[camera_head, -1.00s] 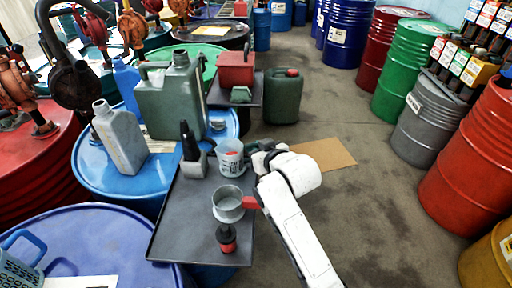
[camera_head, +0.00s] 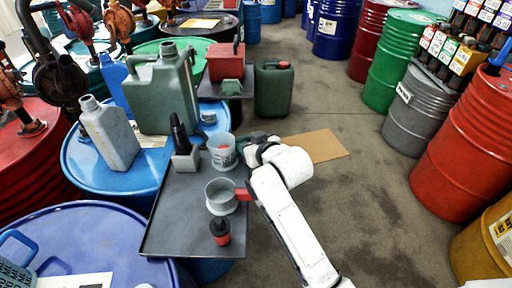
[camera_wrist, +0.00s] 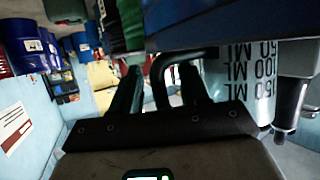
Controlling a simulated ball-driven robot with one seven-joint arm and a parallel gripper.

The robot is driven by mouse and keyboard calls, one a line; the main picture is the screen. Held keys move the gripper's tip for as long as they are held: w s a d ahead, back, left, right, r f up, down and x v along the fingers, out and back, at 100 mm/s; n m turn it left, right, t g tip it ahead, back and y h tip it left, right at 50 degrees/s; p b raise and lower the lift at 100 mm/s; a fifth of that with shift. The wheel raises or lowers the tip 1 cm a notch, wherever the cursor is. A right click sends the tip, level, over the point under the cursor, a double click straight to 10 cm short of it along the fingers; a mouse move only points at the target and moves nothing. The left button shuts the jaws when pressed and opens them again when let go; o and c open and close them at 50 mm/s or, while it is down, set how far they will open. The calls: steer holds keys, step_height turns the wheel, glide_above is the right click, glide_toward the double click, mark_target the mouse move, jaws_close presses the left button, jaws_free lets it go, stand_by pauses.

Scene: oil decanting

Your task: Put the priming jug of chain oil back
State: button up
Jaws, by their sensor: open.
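A translucent measuring jug (camera_head: 223,156) with printed markings stands upright on the grey tray (camera_head: 183,225), near its right edge. My gripper (camera_head: 244,144) is just right of the jug, low and partly hidden by my white wrist. In the wrist view, my gripper (camera_wrist: 160,85) is open. The jug's printed side (camera_wrist: 245,85) fills the right, and a dark curved handle-like shape (camera_wrist: 170,62) shows between the fingers. I cannot tell whether the fingers touch it.
Large jerrycans (camera_head: 165,90) crowd the blue drum. Open floor lies right.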

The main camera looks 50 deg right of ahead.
steer(key=v, duration=1)
steer(key=shift+s+a+b, duration=0.25)
steer(key=shift+s+b, duration=0.05)
steer(key=shift+s, duration=0.05)
